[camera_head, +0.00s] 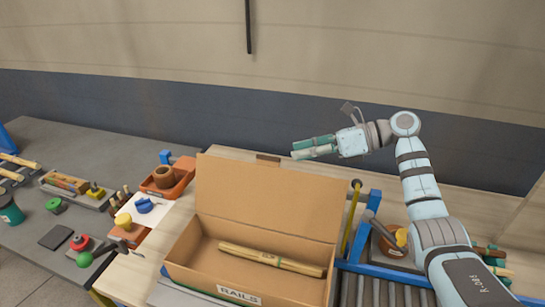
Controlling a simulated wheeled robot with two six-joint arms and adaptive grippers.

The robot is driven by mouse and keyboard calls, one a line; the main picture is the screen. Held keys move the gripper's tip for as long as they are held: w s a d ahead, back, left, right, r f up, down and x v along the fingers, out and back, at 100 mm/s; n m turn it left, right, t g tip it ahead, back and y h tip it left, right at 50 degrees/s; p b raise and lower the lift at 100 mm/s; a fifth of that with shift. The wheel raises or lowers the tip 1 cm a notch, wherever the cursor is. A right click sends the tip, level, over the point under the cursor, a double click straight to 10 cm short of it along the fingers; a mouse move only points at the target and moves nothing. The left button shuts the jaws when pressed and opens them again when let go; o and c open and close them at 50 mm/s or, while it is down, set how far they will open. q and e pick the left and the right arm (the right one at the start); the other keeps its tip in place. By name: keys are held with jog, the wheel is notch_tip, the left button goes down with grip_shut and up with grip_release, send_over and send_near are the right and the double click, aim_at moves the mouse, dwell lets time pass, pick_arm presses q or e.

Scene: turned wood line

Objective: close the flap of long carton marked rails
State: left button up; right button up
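The long carton marked RAILS (239,294) stands open at the front of the bench. Its brown flap (268,198) is raised at the far side and leans slightly back. Pale wooden rails (270,259) lie inside the carton, crossing it at a slant. My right gripper (312,148) is in the air above and behind the flap's right half, apart from it. Its two green-tipped fingers lie close together with nothing seen between them. My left gripper is not in view.
A blue-framed roller conveyor (373,289) runs right of the carton, with a yellow upright rod (351,217) by the flap. An orange tray (168,182) holds a brown pot to the left. Small parts and tools cover the grey table (75,152). A pot (391,240) stands beneath my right arm.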

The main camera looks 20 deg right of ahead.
aim_at(273, 158)
jog(key=x, duration=0.5)
jog(key=w+b+x, duration=0.1)
jog(key=x, duration=0.2)
jog(key=shift+w+f, duration=0.25)
jog(key=shift+f, duration=0.15)
jog(key=shift+s+d+r, duration=0.1)
jog(key=shift+s+r, duration=0.1)
jog(key=shift+s, duration=0.1)
jog(key=shift+c, duration=1)
jog(key=c, duration=0.3)
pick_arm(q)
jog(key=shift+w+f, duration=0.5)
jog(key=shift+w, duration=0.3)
pick_arm(e)
jog(key=shift+w+f, duration=0.1)
grip_shut()
